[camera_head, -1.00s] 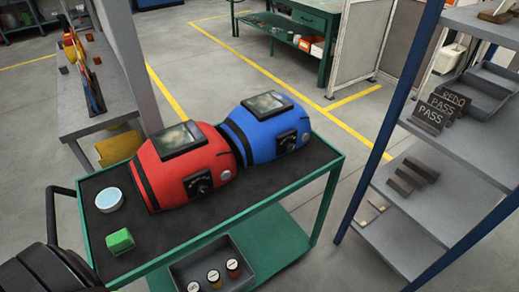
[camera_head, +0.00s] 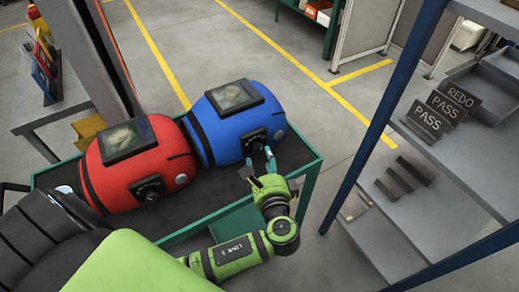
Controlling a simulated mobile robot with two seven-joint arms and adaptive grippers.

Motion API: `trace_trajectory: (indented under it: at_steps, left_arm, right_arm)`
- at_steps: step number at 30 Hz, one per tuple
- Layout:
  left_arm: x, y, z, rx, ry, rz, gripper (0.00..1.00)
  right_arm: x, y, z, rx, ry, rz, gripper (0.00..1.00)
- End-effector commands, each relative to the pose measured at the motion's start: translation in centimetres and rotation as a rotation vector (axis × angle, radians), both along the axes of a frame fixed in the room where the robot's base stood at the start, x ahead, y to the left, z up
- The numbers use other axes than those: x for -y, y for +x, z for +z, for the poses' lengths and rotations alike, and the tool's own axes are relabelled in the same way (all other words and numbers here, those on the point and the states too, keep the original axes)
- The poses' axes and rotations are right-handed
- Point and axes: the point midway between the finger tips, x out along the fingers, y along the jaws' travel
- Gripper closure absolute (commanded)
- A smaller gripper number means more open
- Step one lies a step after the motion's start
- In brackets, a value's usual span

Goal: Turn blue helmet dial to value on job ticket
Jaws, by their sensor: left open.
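The blue helmet (camera_head: 226,126) lies on the right part of the green-rimmed cart, with its dark visor window facing up. Its dial (camera_head: 256,142) sits on a black plate on the side facing me. My left gripper (camera_head: 258,161) is open, its fingertips pointing at the dial from the near side, very close to it. I cannot tell whether a fingertip touches the dial. The dial's marks are too small to read. The red helmet (camera_head: 128,165), with a similar dial (camera_head: 149,190), lies to the left of the blue one. No job ticket is readable. My right gripper is not in view.
The cart (camera_head: 312,172) has a raised green rim near my arm. A grey shelf rack (camera_head: 440,215) with a blue post (camera_head: 385,95) stands at the right, holding REDO and PASS signs (camera_head: 440,112). A bench (camera_head: 70,100) with colored items stands at the left.

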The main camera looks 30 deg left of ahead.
Motion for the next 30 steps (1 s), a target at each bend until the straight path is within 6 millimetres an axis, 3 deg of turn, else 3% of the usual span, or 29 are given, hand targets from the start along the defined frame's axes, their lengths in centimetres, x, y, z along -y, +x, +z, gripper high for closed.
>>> trace_trajectory:
  at_steps: [6, 17, 20, 21, 30]
  left_arm:
    - [-1.8, 2.1, -0.4, 0.001, 0.001, 0.002, 0.46]
    - [-2.3, 2.6, -0.6, 0.001, -0.001, 0.000, 0.46]
    - [-2.3, 2.6, -0.7, 0.001, -0.001, 0.000, 0.82]
    - [-2.3, 2.6, -0.7, 0.000, -0.001, 0.001, 0.98]
    - [-2.2, 2.6, -0.7, -0.002, -0.002, 0.001, 1.00]
  right_arm:
    - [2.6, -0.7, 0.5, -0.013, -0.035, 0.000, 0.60]
    - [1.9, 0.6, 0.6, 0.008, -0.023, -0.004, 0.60]
    - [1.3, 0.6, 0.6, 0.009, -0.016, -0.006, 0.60]
    - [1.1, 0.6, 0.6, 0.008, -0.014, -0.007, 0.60]
    - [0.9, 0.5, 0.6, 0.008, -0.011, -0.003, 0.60]
